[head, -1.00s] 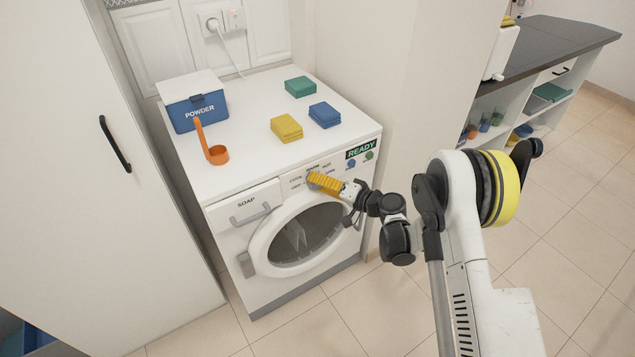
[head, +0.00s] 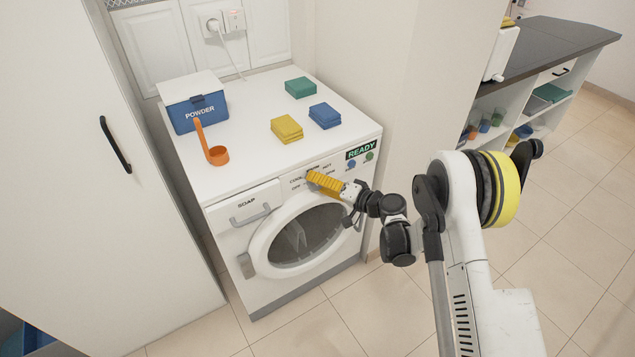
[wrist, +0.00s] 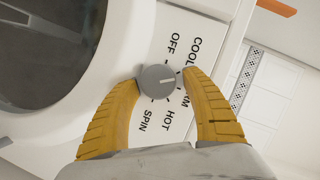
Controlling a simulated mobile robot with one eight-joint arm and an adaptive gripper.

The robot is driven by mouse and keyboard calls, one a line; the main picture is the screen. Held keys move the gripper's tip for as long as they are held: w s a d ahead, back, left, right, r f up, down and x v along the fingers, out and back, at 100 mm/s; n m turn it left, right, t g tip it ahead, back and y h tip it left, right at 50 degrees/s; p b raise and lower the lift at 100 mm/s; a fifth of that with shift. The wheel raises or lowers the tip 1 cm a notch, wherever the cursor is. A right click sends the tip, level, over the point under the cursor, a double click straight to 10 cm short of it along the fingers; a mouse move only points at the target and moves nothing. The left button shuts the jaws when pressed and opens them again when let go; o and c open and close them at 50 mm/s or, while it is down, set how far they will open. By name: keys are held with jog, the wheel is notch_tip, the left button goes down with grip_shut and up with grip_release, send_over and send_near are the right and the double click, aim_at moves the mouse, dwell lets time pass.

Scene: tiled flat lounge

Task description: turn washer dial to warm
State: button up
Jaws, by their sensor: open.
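The white washer (head: 185,168) stands left of my arm in the head view. Its round grey dial (wrist: 157,81) shows in the wrist view, between my fingers. A pale pointer line on the dial points right in that view, toward my right finger. OFF, COOL, HOT and SPIN labels can be read; the WARM label (wrist: 208,103) is partly hidden behind that finger. My gripper (head: 310,178) has yellow fingers and is open around the dial. The fingertips are very close to the dial's sides; I cannot tell whether they touch. In the head view the fingers largely hide the dial.
A READY display (head: 361,149) is right of the dial. The soap drawer (head: 247,210) and round door (head: 262,243) are left and below. On top are a powder box (head: 190,118), an orange scoop (head: 216,156) and folded cloths (head: 287,129). A wall is close on the right.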

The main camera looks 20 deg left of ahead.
jog(key=v, duration=0.8)
